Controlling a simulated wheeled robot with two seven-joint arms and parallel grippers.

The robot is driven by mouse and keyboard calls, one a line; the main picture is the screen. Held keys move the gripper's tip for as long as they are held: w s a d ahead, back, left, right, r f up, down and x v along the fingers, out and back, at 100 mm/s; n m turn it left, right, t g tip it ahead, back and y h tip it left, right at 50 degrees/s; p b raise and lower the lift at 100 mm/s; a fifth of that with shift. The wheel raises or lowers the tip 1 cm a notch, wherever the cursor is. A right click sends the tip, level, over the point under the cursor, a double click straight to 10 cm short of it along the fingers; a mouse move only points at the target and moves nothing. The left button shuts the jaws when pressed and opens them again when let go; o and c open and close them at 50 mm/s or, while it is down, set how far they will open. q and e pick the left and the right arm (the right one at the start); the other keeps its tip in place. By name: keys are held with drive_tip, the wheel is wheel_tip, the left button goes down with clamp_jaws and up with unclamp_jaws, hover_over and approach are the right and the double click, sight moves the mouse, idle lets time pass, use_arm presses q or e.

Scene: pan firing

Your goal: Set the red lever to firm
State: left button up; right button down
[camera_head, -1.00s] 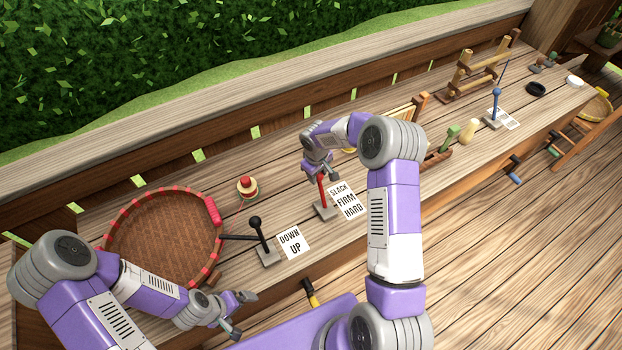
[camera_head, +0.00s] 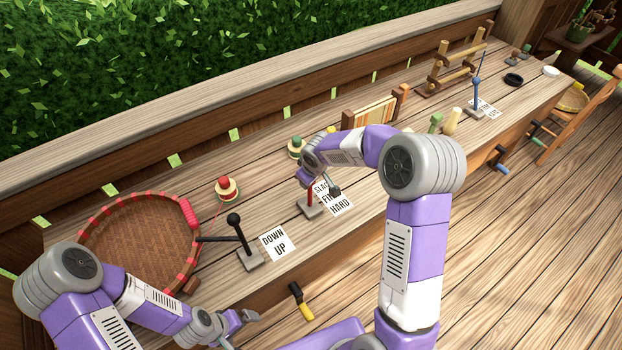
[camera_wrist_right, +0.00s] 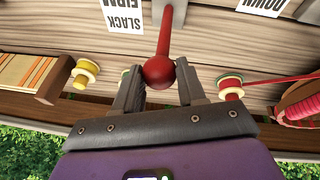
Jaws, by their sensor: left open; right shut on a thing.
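The red lever (camera_head: 309,196) stands on a small grey base on the bench, beside a white card (camera_head: 340,206) reading SLACK, FIRM, HARD. In the right wrist view its round red knob (camera_wrist_right: 158,72) sits between the fingers of my right gripper (camera_wrist_right: 161,85), which is shut on it. In the head view my right gripper (camera_head: 319,184) covers the knob and part of the card. Which word the lever lines up with I cannot tell. My left gripper (camera_head: 238,327) is open and empty, low at the bench's front edge.
A black lever (camera_head: 240,233) with a DOWN/UP card (camera_head: 274,243) stands left of the red lever. A round woven tray (camera_head: 135,240) with a red-wrapped rim lies farther left. A red-topped spool (camera_head: 227,189) is behind. A blue lever (camera_head: 476,93) stands far right.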

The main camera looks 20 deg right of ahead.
drive_tip(key=shift+f, duration=0.1)
drive_tip(key=c, duration=0.7)
unclamp_jaws()
drive_tip(key=v, duration=0.7)
drive_tip(key=shift+s+r, duration=0.1)
drive_tip(key=shift+r, duration=0.25)
